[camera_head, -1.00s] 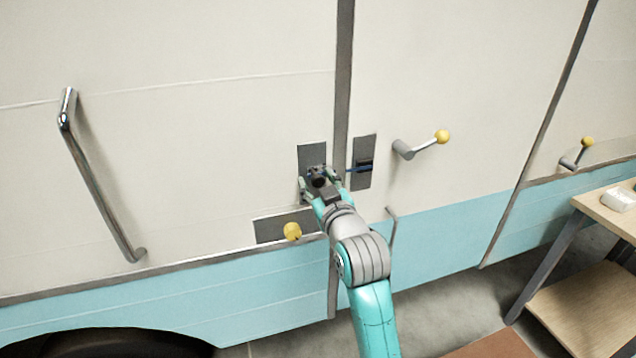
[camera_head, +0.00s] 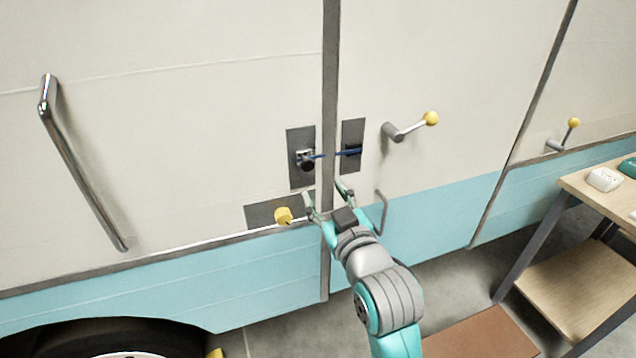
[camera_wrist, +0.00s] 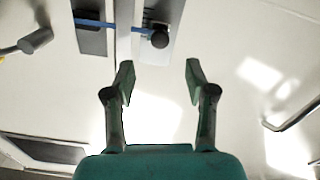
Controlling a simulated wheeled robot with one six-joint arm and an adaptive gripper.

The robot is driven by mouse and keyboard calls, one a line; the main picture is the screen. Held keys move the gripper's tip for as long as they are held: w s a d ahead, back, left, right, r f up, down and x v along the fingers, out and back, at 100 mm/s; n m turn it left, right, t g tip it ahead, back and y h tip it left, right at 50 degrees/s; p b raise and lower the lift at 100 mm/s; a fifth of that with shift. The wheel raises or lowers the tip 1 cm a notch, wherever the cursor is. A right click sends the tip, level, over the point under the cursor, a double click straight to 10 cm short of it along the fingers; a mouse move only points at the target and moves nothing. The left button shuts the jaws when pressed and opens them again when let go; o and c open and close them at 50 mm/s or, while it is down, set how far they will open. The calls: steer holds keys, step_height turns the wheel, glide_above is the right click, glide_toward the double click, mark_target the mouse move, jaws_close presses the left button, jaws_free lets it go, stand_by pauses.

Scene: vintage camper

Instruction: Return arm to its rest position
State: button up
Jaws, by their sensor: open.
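My gripper (camera_head: 325,198) is open and empty in the head view, just below a dark latch knob (camera_head: 306,160) on a grey plate. In the wrist view my gripper (camera_wrist: 158,85) shows its two fingers spread, with nothing between them. The same latch knob (camera_wrist: 159,38) sits beyond the fingertips, apart from them. A thin blue bar (camera_head: 330,154) runs from the knob across the vertical seam to a second grey plate (camera_head: 353,132). My teal and grey arm reaches up from the bottom of the head view.
A crank handle with a yellow ball (camera_head: 431,118) juts out right of the plates. A small grey handle (camera_head: 382,210) is beside my wrist. A yellow knob (camera_head: 283,215) is at lower left. A long chrome grab bar (camera_head: 82,170) is far left. A wooden table (camera_head: 590,188) stands at right.

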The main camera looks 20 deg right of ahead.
steer(key=shift+s, duration=0.6)
steer(key=s+f+m+g, duration=0.1)
steer(key=s+f+g, duration=0.1)
steer(key=s+f, duration=1.95)
steer(key=s, duration=0.8)
steer(key=s+f+m+g, duration=0.1)
steer(key=s+f, duration=0.2)
steer(key=s, duration=0.9)
steer(key=shift+s+m, duration=0.2)
steer(key=shift+m, duration=0.1)
steer(key=shift+o, duration=0.3)
